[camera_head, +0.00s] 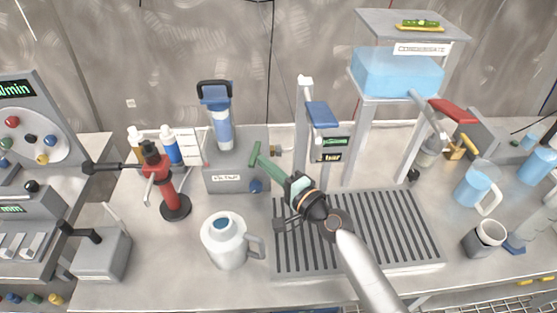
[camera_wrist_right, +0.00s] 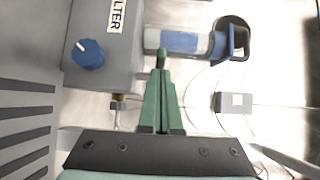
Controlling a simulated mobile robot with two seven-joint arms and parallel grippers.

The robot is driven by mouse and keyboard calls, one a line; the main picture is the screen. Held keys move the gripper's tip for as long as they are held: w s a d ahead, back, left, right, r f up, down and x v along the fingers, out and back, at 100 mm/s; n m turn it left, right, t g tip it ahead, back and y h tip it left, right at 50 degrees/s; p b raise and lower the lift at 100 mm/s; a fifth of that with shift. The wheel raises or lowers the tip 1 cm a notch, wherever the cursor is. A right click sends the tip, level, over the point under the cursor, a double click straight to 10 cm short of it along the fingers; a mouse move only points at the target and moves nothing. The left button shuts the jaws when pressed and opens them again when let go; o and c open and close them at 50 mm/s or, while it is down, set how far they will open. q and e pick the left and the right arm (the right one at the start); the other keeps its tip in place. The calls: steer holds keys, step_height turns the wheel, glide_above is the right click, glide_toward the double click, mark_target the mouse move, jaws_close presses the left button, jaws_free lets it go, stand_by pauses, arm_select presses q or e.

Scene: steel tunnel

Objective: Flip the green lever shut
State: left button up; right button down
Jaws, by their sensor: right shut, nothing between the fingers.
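A short green bar, which looks like the green lever (camera_head: 254,153), stands at the front of the grey filter box. In the right wrist view its dark green end (camera_wrist_right: 162,57) shows just beyond my fingertips. Its mount is hidden, and I cannot tell whether it is touched. My right gripper (camera_head: 266,164) reaches in from the lower right with its green fingers together and empty. The fingers also show in the right wrist view (camera_wrist_right: 160,80), pointing at the lever's end. My left gripper is not in view.
The filter box (camera_head: 232,178) with a blue knob (camera_wrist_right: 88,54) and blue-topped cylinder (camera_head: 218,118) stands close by. A white jug (camera_head: 226,243) stands in front. A slotted drain tray (camera_head: 408,228) lies under my right arm. A blue-handled dispenser (camera_head: 321,114) stands just right.

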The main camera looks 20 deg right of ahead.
steer(key=shift+a, duration=1)
steer(key=shift+w+a, duration=0.1)
